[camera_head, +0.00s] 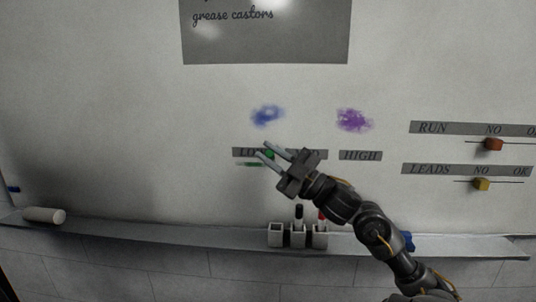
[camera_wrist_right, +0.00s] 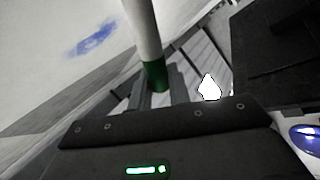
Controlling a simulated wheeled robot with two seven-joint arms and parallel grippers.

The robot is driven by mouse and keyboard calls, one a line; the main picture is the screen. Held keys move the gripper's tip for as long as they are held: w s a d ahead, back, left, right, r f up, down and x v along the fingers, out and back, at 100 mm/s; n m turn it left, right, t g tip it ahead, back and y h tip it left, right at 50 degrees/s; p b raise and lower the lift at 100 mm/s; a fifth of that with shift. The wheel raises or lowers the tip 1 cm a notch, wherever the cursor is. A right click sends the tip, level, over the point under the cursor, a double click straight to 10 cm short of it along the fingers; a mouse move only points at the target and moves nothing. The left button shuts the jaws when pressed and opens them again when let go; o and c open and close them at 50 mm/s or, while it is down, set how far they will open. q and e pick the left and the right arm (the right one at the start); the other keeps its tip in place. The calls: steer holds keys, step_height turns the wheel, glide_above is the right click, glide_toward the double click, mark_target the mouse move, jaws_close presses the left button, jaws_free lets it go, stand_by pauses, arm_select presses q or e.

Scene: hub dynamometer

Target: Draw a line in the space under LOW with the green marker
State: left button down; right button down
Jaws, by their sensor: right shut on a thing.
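My right gripper (camera_head: 262,149) is in front of the whiteboard at the label strip, shut on the green marker. The marker (camera_wrist_right: 150,45) shows in the right wrist view as a white barrel with a green band, between the fingers. In the head view only a small green part (camera_head: 270,154) of it shows, mostly hidden by the fingers. The LOW label (camera_head: 243,152) is partly visible left of the gripper. A short green stroke (camera_head: 249,164) lies just below it. The marker's tip is hidden, so contact with the board cannot be told. My left gripper is out of view.
The HIGH label (camera_head: 360,155) is right of the gripper. Blue (camera_head: 267,115) and purple (camera_head: 353,120) smudges are above. The ledge (camera_head: 150,232) carries a white cylinder (camera_head: 44,215) and small cups (camera_head: 275,236) with black and red markers. Sliders (camera_head: 493,144) are at right.

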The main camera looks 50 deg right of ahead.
steer(key=shift+w, duration=0.1)
stand_by(0.3)
steer(key=shift+w+a+p, duration=0.1)
steer(key=shift+p, duration=0.2)
steer(key=shift+w+a, duration=0.35)
steer(key=shift+w, duration=0.05)
steer(key=shift+w+a+p, duration=0.3)
steer(key=shift+w+a, duration=0.05)
steer(key=shift+w, duration=0.25)
